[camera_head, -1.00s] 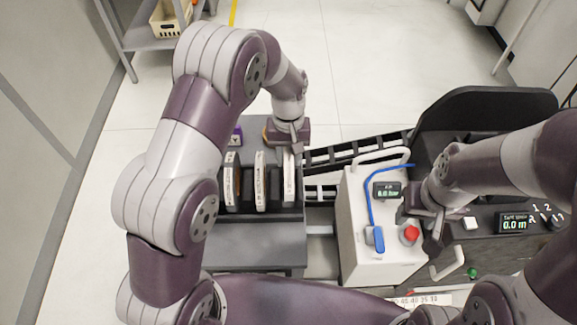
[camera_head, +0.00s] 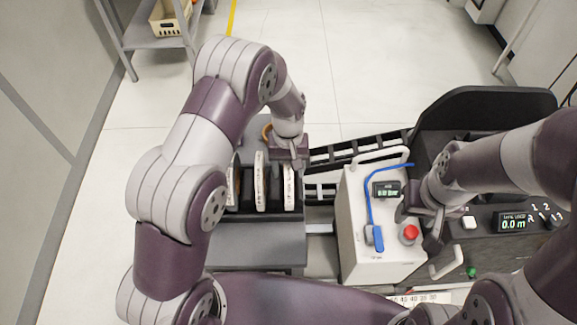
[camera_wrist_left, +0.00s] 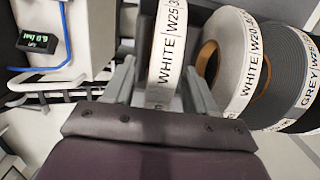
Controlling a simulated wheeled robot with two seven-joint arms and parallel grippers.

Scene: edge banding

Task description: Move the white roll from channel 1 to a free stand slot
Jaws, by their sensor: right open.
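Three upright rolls stand in the dark stand (camera_head: 255,230) in the head view. The rightmost, a white roll (camera_head: 289,187), is labelled WHITE W25 in the left wrist view (camera_wrist_left: 166,45). My left gripper (camera_wrist_left: 160,78) has its fingers on both sides of this roll, with a gap visible at the left finger. A second white roll (camera_head: 260,182), labelled WHITE W20, stands beside it; a grey roll (camera_wrist_left: 295,75) is beyond. My right gripper (camera_head: 425,215) is open by the machine's front, its fingertips partly hidden. I cannot tell which place is channel 1.
A white box with a red button (camera_head: 410,232) and a blue handle (camera_head: 375,237) stands right of the stand. Black slotted rails (camera_head: 350,148) run behind it. The machine display (camera_head: 513,222) reads 0.0 m. A shelf with a cream basket (camera_head: 168,20) is at the back left.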

